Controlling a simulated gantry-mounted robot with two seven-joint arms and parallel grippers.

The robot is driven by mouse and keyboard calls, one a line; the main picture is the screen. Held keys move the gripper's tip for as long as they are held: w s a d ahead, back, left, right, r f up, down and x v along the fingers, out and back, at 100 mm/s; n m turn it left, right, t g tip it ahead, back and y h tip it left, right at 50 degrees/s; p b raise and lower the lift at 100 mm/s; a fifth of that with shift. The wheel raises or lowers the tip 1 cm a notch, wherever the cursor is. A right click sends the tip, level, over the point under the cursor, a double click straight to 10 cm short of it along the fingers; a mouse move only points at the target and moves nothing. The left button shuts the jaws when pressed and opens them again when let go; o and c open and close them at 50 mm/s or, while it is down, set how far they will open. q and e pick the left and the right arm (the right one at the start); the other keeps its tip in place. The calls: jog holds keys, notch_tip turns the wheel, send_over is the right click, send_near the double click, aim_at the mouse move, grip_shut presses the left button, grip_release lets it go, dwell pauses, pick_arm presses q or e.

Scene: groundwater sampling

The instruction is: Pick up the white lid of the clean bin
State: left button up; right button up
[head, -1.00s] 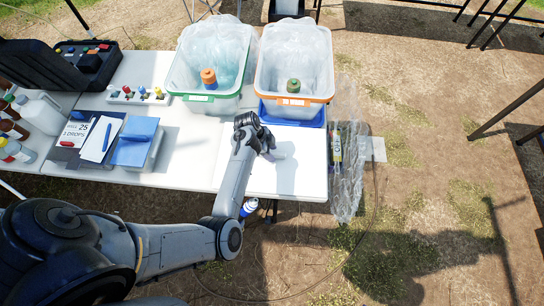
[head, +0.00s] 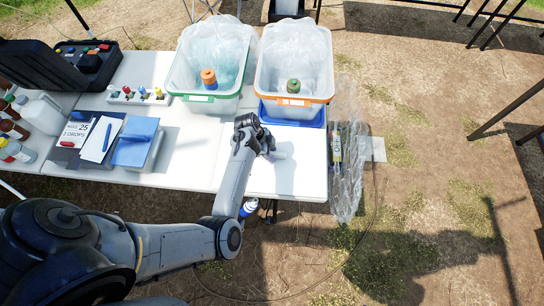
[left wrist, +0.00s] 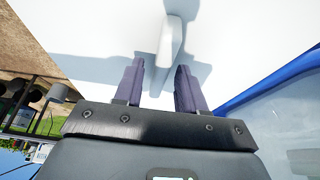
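My left gripper (head: 262,145) is over the white surface in front of the bins. In the left wrist view its two dark fingers (left wrist: 160,66) are apart. A white raised piece like a handle (left wrist: 170,42) stands just ahead of and between the fingertips, with no finger visibly closed on it. It looks like the white lid's grip, also showing as a pale shape (head: 281,154) beside the gripper; the lid's outline is hard to tell from the white table. Two lined bins stand behind: one green-rimmed (head: 203,98), one orange-rimmed (head: 289,98). My right gripper is not in view.
A clear bag (head: 347,180) hangs at the table's right edge. Bottles, a notepad (head: 100,139) and a blue pack (head: 135,142) are on the left.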

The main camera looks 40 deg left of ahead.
pick_arm(q)
grip_shut()
jog(key=shift+r, duration=0.1)
